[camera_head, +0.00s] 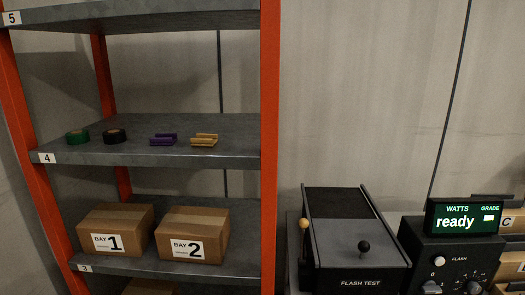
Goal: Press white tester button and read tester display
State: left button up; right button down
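The tester (452,262) is a black box at the lower right. A round white button (439,261) sits on its front, beside the word "FLASH". The tester display (455,218) on top is lit green and reads "WATTS", "GRADE" and "ready", with a small bright block under "GRADE". Dark knobs with a "0" mark sit below the button, partly cut by the frame's lower edge. Neither of my grippers shows in the head view.
A box labelled "FLASH TEST" (345,250) with a black-knobbed lever stands left of the tester; a yellow knob (304,223) is at its left. Cardboard bins (515,262) stand right. An orange-post shelf (170,150) holds tape rolls, purple and yellow pieces, and "BAY" boxes (192,235).

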aim_at(439, 261)
jog(key=z, duration=1.3)
